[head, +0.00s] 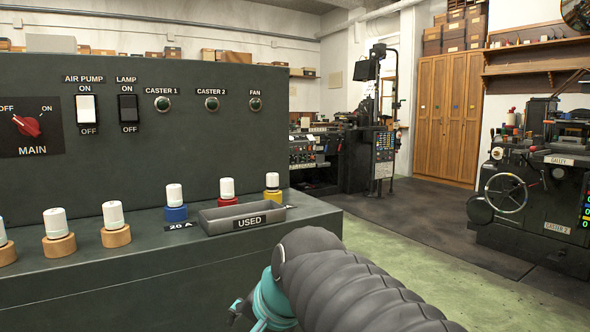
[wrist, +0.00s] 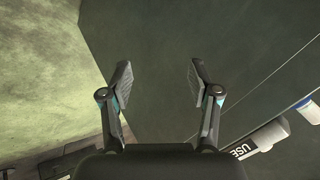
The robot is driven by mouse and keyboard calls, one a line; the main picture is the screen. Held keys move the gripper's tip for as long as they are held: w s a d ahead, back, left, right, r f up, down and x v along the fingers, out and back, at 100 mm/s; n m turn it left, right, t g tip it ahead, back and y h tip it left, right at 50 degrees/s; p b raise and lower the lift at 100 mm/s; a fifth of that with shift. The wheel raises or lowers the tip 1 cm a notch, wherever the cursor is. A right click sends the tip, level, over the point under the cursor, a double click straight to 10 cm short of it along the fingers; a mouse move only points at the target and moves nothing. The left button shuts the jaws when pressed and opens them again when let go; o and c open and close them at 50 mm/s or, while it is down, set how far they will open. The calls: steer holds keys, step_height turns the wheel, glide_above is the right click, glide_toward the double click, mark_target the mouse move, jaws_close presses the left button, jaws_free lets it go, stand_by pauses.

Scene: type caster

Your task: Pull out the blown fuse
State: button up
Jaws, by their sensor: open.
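Several white-capped fuses stand on the ledge of a dark green panel in the head view. The left ones have tan bases: one cut by the left edge (head: 4,247), a second (head: 56,222) and a third (head: 113,218). Further right stand a blue-based (head: 175,196), a red-based (head: 227,187) and a yellow-based fuse (head: 272,182). I cannot tell which is blown. My gripper (wrist: 158,82) is open and empty, its fingers apart over dark surface in the wrist view. In the head view, my arm partly hides it, low in front of the ledge.
A grey tray (head: 212,223) labelled USED sits on the ledge, before the red-based fuse; it also shows in the wrist view (wrist: 277,127). Above are a red MAIN knob (head: 27,125), two rocker switches and three dark green lamps. Green floor lies open right of the panel.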

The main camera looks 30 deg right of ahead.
steer(key=w+d+r+m+t+b, duration=0.1)
steer(key=w+d+r+m, duration=0.2)
steer(key=w+r+m, duration=0.25)
steer(key=w+d+r+m+t, duration=0.2)
steer(key=w+d+r+m, duration=0.25)
steer(key=r+m, duration=0.2)
steer(key=m+t+b, duration=0.1)
steer(key=m+t, duration=0.2)
steer(key=m, duration=1)
glide_toward(275, 176)
steer(key=shift+h, duration=0.3)
steer(key=x, duration=1.1)
steer(key=shift+w+a+f+b, duration=0.2)
steer(key=shift+w+b, duration=0.1)
steer(key=shift+b, duration=0.1)
jaws_close()
